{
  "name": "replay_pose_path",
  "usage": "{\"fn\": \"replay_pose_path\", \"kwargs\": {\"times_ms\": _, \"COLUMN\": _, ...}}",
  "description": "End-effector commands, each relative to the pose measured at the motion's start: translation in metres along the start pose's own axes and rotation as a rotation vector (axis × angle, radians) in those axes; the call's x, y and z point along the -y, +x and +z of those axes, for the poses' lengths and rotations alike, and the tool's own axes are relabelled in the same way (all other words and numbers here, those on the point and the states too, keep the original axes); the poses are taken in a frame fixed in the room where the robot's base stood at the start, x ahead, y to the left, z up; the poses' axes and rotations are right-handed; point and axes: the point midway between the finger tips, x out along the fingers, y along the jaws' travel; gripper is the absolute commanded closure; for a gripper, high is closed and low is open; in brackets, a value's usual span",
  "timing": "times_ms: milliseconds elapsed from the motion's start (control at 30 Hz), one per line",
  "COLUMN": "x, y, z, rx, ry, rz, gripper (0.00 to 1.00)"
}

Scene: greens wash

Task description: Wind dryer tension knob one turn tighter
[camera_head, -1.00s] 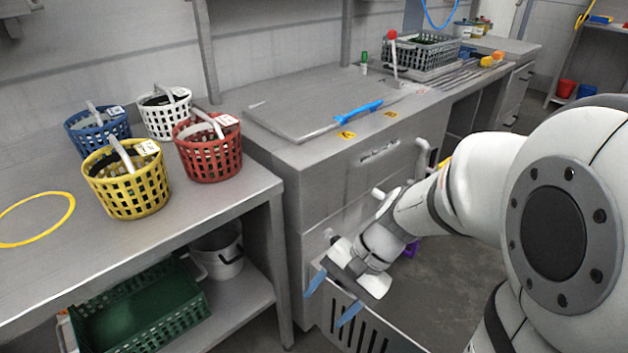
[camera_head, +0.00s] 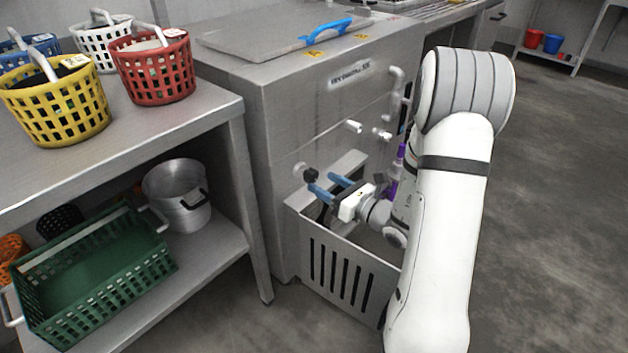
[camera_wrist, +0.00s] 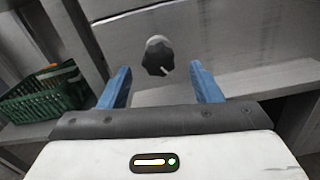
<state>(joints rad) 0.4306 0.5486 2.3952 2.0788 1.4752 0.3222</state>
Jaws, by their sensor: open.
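The tension knob is a small black knob (camera_wrist: 158,57) with a white pointer mark. In the wrist view it stands out from the grey metal front, between and beyond my two blue fingers. In the head view the knob (camera_head: 306,174) is on the front of the steel cabinet (camera_head: 285,120), just left of my fingertips. My gripper (camera_head: 322,184) is open and empty, pointing at the front. It also shows in the wrist view (camera_wrist: 160,78), its fingers on either side of the knob's line. I cannot tell whether the fingertips reach the knob.
A slotted grey panel (camera_head: 345,275) stands out below my gripper. White pipe fittings (camera_head: 355,127) jut from the front above it. A shelf at left holds a green crate (camera_head: 95,275) and a metal pot (camera_head: 176,197). Floor at right is clear.

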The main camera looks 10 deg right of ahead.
Motion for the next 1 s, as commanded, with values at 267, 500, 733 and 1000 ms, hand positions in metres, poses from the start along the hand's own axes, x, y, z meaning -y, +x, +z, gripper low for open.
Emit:
{"fn": "replay_pose_path", "kwargs": {"times_ms": 267, "x": -0.001, "y": 0.043, "z": -0.003, "rx": -0.001, "ry": -0.003, "rz": 0.005, "gripper": 0.42}}
{"fn": "replay_pose_path", "kwargs": {"times_ms": 500, "x": -0.001, "y": 0.053, "z": 0.000, "rx": -0.001, "ry": -0.002, "rz": 0.003, "gripper": 0.42}}
{"fn": "replay_pose_path", "kwargs": {"times_ms": 733, "x": -0.001, "y": 0.052, "z": 0.000, "rx": -0.002, "ry": -0.002, "rz": 0.003, "gripper": 0.47}}
{"fn": "replay_pose_path", "kwargs": {"times_ms": 1000, "x": -0.002, "y": 0.052, "z": 0.000, "rx": -0.002, "ry": -0.002, "rz": 0.004, "gripper": 0.69}}
